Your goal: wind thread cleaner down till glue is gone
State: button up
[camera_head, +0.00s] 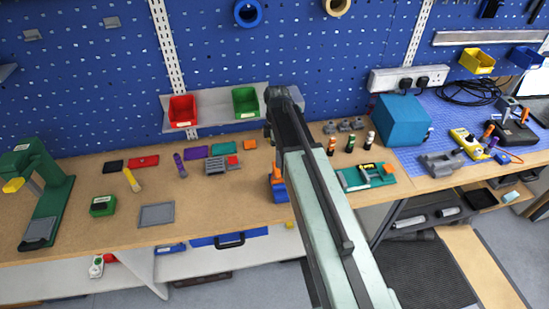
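My arm (325,215) reaches from the bottom right up over the workbench to a dark joint (285,97) and bends down behind itself. My gripper is hidden behind the arm. A blue and orange block (278,187) shows just left of the arm on the bench, partly covered by it. I cannot tell for sure which thing is the thread cleaner, and no glue or thread is clear at this size. A yellow fixture with an orange-handled part (467,142) stands on the right bench.
A green press (42,190) stands at the left. Small tools, a grey tray (157,214) and several small bottles (350,145) lie on the wooden bench (215,215). A blue box (402,122) stands at the back right. Red (183,110) and green bins (246,101) sit on a shelf.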

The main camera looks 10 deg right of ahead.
aim_at(276, 170)
notch_tip(276, 170, down, 8)
jog(key=b, duration=0.8)
jog(key=shift+f, duration=0.15)
jog(key=c, duration=1.3)
jog(key=shift+a, duration=0.1)
jog(key=shift+c, duration=0.3)
